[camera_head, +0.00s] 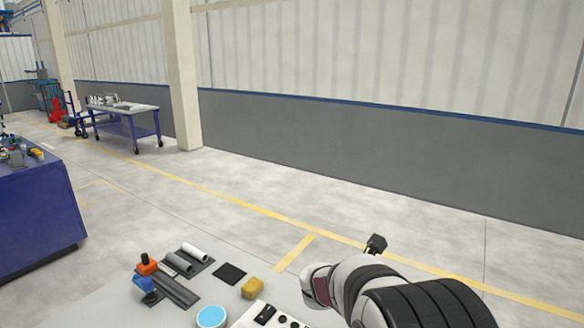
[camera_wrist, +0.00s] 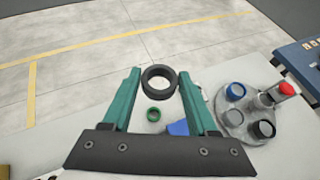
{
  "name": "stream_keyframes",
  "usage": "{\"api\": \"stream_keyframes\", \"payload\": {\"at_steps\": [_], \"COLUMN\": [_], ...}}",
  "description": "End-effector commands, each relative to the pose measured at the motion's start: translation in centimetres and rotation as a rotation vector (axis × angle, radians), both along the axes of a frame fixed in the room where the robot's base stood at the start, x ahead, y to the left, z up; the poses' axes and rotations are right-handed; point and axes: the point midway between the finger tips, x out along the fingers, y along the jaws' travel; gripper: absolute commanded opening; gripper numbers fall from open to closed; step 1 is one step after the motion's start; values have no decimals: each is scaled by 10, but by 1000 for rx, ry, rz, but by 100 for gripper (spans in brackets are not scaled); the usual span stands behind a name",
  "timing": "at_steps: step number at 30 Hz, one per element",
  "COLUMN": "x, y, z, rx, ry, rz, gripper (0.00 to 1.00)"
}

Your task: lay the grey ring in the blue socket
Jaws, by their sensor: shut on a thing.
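My gripper (camera_wrist: 158,82) has two teal fingers and is shut on the dark grey ring (camera_wrist: 158,68) at its fingertips. The ring is held above the pale table, its opening facing the wrist camera. The blue socket (camera_wrist: 235,91) is a blue-rimmed round cup on a grey round plate (camera_wrist: 228,118), to the right of my gripper and apart from the ring. In the head view my arm shows at the lower right, but the fingers, the ring and the socket cannot be made out there.
A small green ring (camera_wrist: 153,114) and a blue object (camera_wrist: 177,128) lie below the fingers. A yellow block (camera_head: 251,288) and pipe pieces (camera_head: 177,288) lie on the table.

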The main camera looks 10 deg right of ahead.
Motion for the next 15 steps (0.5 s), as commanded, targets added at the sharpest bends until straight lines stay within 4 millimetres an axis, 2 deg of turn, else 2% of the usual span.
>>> {"api": "stream_keyframes", "payload": {"at_steps": [1,3,6,10,12,15], "x": [6,10,6,-9,-16,-22], "y": [30,74,130,182,199,211], "z": [25,57,97,133,145,151], "rx": [-1,-1,-1,1,2,1], "ry": [-10,-12,-11,-11,-10,-3], "rz": [124,312,558,793,873,933], "gripper": [7,7,7,7,7,7]}}
